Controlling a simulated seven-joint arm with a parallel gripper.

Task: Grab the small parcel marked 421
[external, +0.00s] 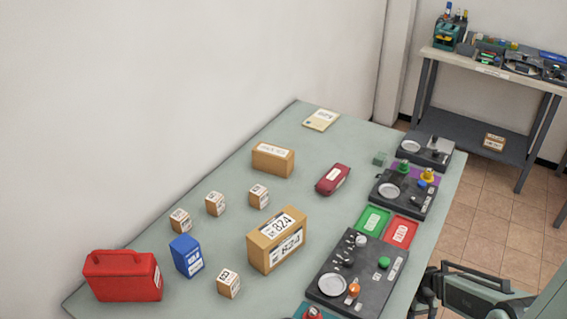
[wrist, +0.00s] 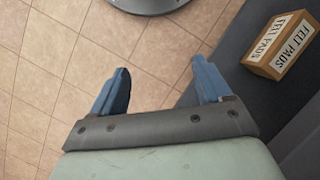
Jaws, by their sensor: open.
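Several small cardboard parcels stand on the grey-green table in the external view: one at the front (external: 229,282), one by the blue box (external: 180,220), one behind it (external: 215,203) and one further right (external: 259,196). Each has a white label with dark print, too small to read surely, so I cannot tell which is marked 421. My gripper (wrist: 162,82) is open and empty in the wrist view, its blue fingers apart above the tiled floor. In the external view my arm is at the lower right, beside the table and away from the parcels.
A large 824 box (external: 278,240), blue box (external: 187,256), red case (external: 123,276), brown box (external: 273,160) and dark red pouch (external: 333,179) share the table (external: 210,258). Black device trays (external: 357,270) line its right edge. A felt pads box (wrist: 282,45) sits on a dark shelf.

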